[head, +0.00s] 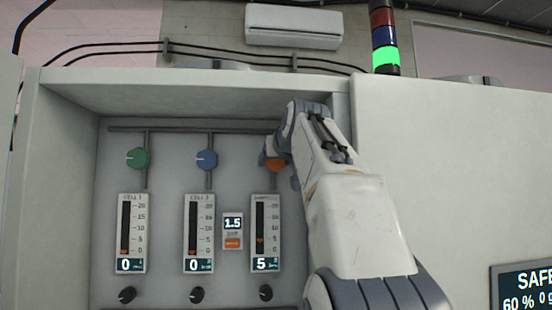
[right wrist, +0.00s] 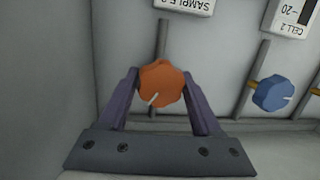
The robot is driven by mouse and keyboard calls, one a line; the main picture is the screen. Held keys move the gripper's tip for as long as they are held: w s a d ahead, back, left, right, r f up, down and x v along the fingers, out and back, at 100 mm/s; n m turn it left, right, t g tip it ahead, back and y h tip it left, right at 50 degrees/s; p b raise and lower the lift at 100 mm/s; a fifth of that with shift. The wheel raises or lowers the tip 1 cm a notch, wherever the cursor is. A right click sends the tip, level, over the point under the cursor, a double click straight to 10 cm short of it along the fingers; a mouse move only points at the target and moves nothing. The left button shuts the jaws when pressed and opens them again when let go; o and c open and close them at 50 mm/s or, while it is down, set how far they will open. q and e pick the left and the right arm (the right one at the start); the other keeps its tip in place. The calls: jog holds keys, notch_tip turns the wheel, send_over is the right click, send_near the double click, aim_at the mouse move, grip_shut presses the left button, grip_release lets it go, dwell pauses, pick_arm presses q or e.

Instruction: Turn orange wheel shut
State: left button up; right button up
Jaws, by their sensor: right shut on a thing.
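The orange wheel (head: 274,164) is on the vertical pipe above the rightmost gauge in the head view, partly hidden by my right arm. In the right wrist view the orange wheel (right wrist: 162,83) sits between the two fingers, with a pale mark pointing down and slightly left. My right gripper (right wrist: 160,88) is shut on the wheel, one finger on each side. In the head view my right gripper (head: 272,158) is mostly hidden behind its own wrist. The gauge below the wheel (head: 265,233) reads 5. My left gripper is not in view.
A green wheel (head: 138,159) and a blue wheel (head: 207,160) sit on pipes to the left, above gauges reading 0. A small display (head: 232,224) shows 1.5. Black knobs (head: 197,294) line the bottom. The recess's side wall (head: 340,110) is close to my right arm.

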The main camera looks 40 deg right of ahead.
jog(key=n+h+p, duration=0.1)
jog(key=n, duration=0.3)
jog(key=shift+a+n+g, duration=0.1)
jog(key=shift+n+g, duration=0.3)
jog(key=n+h, duration=0.1)
jog(key=n, duration=0.4)
jog(key=shift+g, duration=0.3)
jog(key=n+h, duration=0.1)
jog(key=n, duration=0.4)
jog(key=shift+f+n+h, duration=0.15)
jog(key=shift+n+h, duration=0.25)
jog(key=n+h, duration=0.1)
jog(key=n, duration=0.4)
jog(key=shift+f+n, duration=0.1)
jog(key=shift+n, duration=0.3)
jog(key=o, duration=1.3)
jog(key=shift+c, duration=0.2)
jog(key=shift+o, duration=0.5)
